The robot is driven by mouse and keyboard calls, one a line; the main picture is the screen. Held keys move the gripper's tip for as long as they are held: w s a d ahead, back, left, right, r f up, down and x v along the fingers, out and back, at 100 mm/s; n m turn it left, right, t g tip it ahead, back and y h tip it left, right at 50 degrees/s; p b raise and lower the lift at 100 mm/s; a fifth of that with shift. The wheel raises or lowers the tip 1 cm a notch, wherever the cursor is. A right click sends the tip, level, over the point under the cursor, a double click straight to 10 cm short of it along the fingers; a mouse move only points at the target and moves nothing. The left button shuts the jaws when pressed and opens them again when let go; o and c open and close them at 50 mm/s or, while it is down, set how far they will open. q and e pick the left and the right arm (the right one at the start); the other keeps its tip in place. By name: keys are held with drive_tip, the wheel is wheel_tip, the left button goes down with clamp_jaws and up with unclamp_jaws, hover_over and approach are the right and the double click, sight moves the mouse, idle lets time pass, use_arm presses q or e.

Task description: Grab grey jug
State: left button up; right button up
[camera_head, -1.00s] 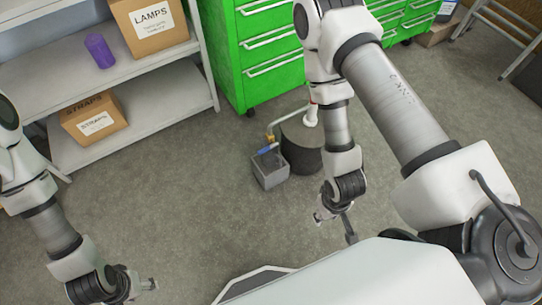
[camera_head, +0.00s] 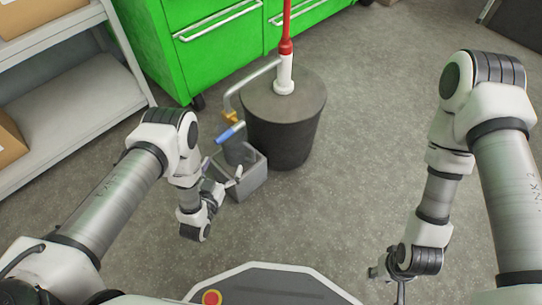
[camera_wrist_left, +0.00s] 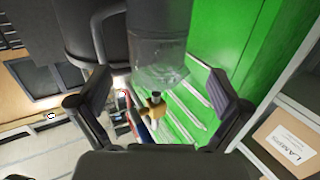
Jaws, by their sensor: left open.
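The grey jug (camera_head: 251,178) is a square, open-topped container on the floor, against the left front of a dark drum (camera_head: 285,130). My left gripper (camera_head: 228,184) is at the jug's left side, with its fingers apart. In the left wrist view, the grey jug (camera_wrist_left: 160,40) shows beyond and between the open fingers of my left gripper (camera_wrist_left: 160,100). Whether a finger touches it, I cannot tell. My right gripper (camera_head: 388,280) hangs to the right, empty, with its fingers apart.
A bent pipe with a brass valve (camera_head: 229,117) and a blue handle (camera_head: 230,132) reaches from the drum's pump (camera_head: 285,72) over the jug. Green drawer cabinets (camera_head: 215,45) stand behind, a grey shelf (camera_head: 75,115) at left. The floor at right is clear.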

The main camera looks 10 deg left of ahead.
sight(238, 134)
use_arm(q)
drive_tip(key=shift+w+d+f+b, duration=0.15)
drive_tip(key=shift+w+d, duration=0.15)
drive_tip(key=shift+w, duration=0.2)
drive_tip(key=shift+w+d+b, duration=0.15)
drive_tip(key=shift+w+d, duration=0.1)
drive_tip(key=shift+w, duration=0.25)
drive_tip(key=w+b, duration=0.1)
drive_tip(key=w, duration=0.1)
drive_tip(key=w+b, duration=0.1)
drive_tip(key=w, duration=0.1)
drive_tip(key=w+b, duration=0.2)
drive_tip(key=shift+w+d, duration=0.1)
drive_tip(key=shift+d, duration=0.25)
drive_tip(key=shift+w, duration=0.1)
drive_tip(key=c, duration=1)
use_arm(e)
wheel_tip(238, 134, down, 5)
drive_tip(key=shift+d+f, duration=0.1)
drive_tip(key=shift+d, duration=0.05)
